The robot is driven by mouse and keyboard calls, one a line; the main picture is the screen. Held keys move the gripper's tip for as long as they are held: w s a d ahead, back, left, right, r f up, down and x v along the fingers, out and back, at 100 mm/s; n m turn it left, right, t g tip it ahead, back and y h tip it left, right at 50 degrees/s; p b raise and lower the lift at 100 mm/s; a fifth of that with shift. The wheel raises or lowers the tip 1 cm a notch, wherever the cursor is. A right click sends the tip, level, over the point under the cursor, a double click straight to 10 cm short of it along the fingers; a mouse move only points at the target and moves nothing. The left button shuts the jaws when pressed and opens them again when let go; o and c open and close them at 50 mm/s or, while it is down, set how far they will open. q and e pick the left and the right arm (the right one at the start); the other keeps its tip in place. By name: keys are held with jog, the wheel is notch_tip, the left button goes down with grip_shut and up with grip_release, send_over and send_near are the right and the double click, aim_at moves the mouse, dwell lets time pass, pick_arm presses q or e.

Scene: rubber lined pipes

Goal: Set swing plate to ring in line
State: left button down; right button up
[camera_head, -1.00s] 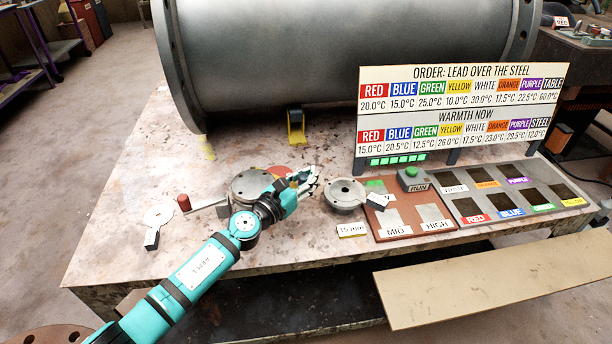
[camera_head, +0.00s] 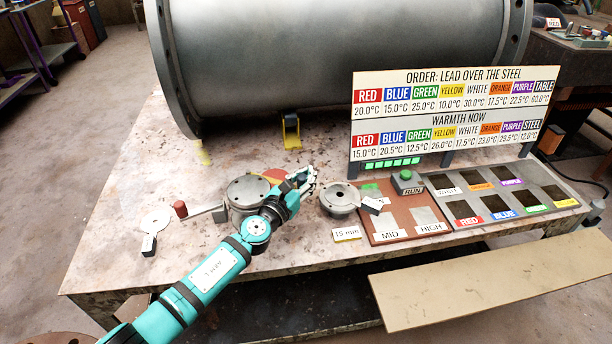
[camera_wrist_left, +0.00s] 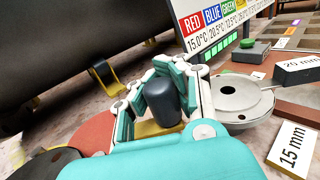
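My left gripper (camera_head: 305,180) is low over the table, between two round grey steel pieces. In the left wrist view its fingers (camera_wrist_left: 165,95) stand close on both sides of a dark upright knob (camera_wrist_left: 163,104) and appear to touch it. A yellow piece (camera_wrist_left: 152,131) shows beneath the knob. The larger grey disc (camera_head: 248,188), with a lever to a red knob (camera_head: 180,209), is left of the gripper. The smaller grey ring (camera_head: 340,198), with a tagged handle, is to its right. I cannot tell how the knobbed piece lines up with either. My right gripper is out of view.
A large steel pipe (camera_head: 330,60) lies behind. A temperature board (camera_head: 450,115) stands at the back right, with heating pads (camera_head: 408,213) and colour-labelled slots (camera_head: 515,195) before it. A "15 mm" tag (camera_head: 346,234) and a flat pale ring (camera_head: 156,220) lie on the table (camera_head: 120,185).

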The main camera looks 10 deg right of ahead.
pick_arm(q)
jog(key=shift+w+a+r+y, duration=0.25)
jog(key=shift+w+a+y, duration=0.05)
jog(key=shift+w+a, duration=0.05)
dwell(0.9)
jog(key=c, duration=1.2)
grip_release()
jog(key=shift+a, duration=0.1)
jog(key=shift+o, duration=0.7)
jog(key=shift+s, duration=0.1)
jog(key=shift+s+d+f, duration=0.1)
jog(key=shift+d+f, duration=0.05)
jog(key=shift+d, duration=0.05)
jog(key=v, duration=1.2)
jog(key=shift+a+f, duration=0.1)
jog(key=shift+f, duration=0.05)
